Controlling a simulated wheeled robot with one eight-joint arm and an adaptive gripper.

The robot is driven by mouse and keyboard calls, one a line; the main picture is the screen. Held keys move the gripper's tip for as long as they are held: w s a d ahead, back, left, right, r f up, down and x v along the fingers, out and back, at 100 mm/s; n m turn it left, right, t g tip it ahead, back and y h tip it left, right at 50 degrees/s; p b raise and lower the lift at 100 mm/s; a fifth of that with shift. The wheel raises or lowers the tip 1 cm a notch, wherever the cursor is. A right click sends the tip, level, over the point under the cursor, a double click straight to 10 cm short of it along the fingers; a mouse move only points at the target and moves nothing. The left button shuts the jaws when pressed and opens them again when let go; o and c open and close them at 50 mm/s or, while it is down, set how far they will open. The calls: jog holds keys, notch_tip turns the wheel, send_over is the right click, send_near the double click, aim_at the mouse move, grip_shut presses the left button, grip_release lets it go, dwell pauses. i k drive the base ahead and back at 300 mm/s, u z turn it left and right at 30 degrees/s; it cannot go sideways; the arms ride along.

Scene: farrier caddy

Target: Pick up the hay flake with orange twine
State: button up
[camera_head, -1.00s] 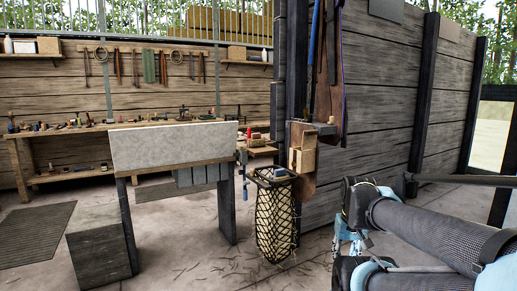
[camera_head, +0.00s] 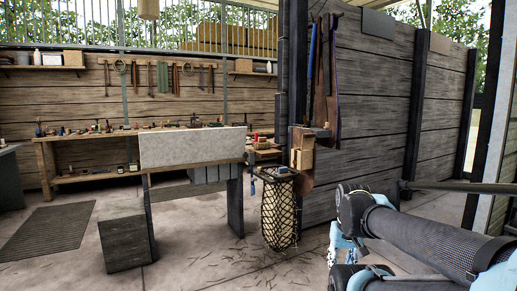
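I cannot make out a hay flake with orange twine in the head view. A dark net (camera_head: 280,215) with pale, straw-like filling hangs by the wooden post, and I cannot tell what exactly is inside. My gripper (camera_head: 343,246) is partly visible as light blue parts below my dark arm at the lower right. It is in front of the plank wall, to the right of the net and apart from it in the picture. Its fingertips are not clear, so I cannot tell whether it is open or shut.
A bench with a pale slab front (camera_head: 193,146) stands mid-left, with a grey wooden block (camera_head: 125,243) by its leg. A long workbench (camera_head: 95,172) with tools runs along the back wall. A dark mat (camera_head: 48,232) lies at left. Floor with scattered straw bits is open in front.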

aim_at(263, 144)
jog(key=u, duration=0.5)
jog(key=i, duration=0.8)
jog(key=u, duration=0.7)
jog(key=i, duration=1.05)
jog(key=z, duration=0.45)
jog(key=i, duration=0.95)
jog(key=z, duration=0.6)
